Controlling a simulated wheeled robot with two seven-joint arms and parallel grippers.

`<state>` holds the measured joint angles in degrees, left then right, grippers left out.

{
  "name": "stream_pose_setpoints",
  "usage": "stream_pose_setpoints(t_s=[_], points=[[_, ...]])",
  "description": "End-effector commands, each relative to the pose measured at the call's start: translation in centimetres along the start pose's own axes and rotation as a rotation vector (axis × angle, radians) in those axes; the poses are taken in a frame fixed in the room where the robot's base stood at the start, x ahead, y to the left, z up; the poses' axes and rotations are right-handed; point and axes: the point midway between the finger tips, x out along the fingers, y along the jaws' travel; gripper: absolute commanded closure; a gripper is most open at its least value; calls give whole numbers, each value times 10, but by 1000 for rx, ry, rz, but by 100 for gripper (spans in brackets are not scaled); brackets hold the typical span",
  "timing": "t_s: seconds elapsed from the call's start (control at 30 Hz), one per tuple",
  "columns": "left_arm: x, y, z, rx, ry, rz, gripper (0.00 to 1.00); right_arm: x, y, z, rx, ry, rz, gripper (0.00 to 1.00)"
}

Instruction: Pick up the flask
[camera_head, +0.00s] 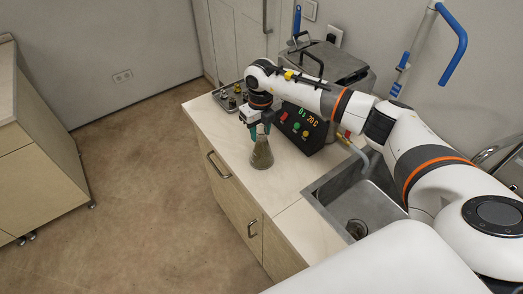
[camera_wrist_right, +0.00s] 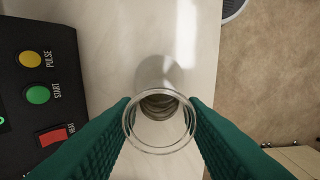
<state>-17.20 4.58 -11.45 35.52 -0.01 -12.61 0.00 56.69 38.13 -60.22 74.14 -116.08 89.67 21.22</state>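The clear conical flask (camera_head: 262,156) stands upright near the front edge of the pale counter in the head view, its base seemingly on the surface. My right gripper (camera_head: 260,131) points down over it, with one finger on each side of its neck. In the right wrist view, the round rim of the flask (camera_wrist_right: 160,122) lies between the green fingers of my right gripper (camera_wrist_right: 160,108). The rim overlaps both fingers in the picture, and whether they press on the neck cannot be told. My left gripper is not in view.
A black device (camera_head: 304,127) with a lit display and coloured buttons stands just right of the flask. A metal tray with small items (camera_head: 228,97) lies behind. A sink (camera_head: 345,190) is set into the counter to the right.

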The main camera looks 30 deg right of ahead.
Motion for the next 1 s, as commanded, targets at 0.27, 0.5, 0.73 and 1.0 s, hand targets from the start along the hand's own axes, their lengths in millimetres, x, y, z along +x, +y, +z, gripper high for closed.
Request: stream_pose_setpoints(t_s=[0.27, 0.5, 0.73, 1.0], points=[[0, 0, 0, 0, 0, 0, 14, 0, 0, 0, 0, 0, 0, 100], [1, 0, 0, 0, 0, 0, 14, -2, 0, 0, 0, 2, 0, 100], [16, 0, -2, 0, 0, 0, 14, -33, 0, -2, 0, 7, 1, 100], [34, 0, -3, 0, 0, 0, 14, -84, -1, -1, -1, 5, 1, 100]])
